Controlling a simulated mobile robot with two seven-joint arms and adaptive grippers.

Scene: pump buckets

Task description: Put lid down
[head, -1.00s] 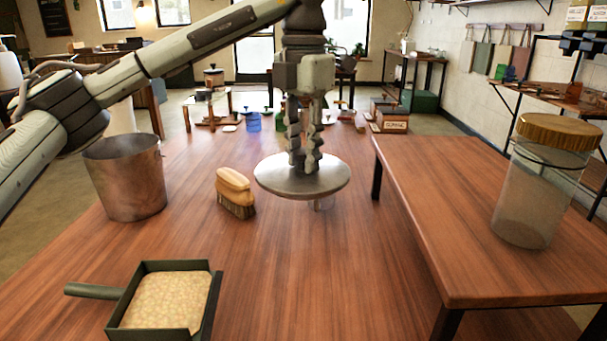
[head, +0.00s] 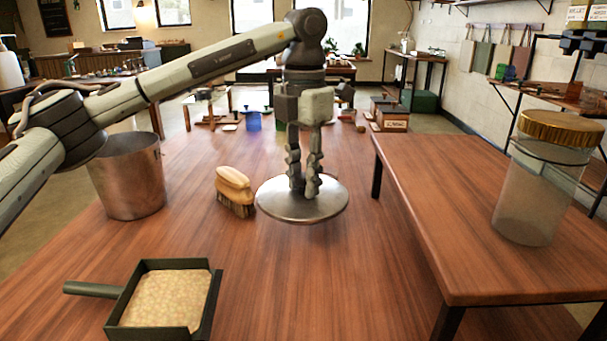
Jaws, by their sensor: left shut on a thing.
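The lid (head: 328,208) is a round grey metal disc near the middle of the head view. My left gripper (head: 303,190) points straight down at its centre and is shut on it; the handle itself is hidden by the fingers. The lid looks level and very low over the wooden table (head: 300,285); I cannot tell whether it touches the surface. An open metal bucket (head: 128,180) stands at the left, partly behind my left arm. My right gripper is not in view.
A wooden brush (head: 234,190) lies just left of the lid. A dark dustpan (head: 165,300) with grainy contents is at the front left. A gold-lidded jar (head: 540,190) stands on the higher side table (head: 440,200). The table in front of the lid is clear.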

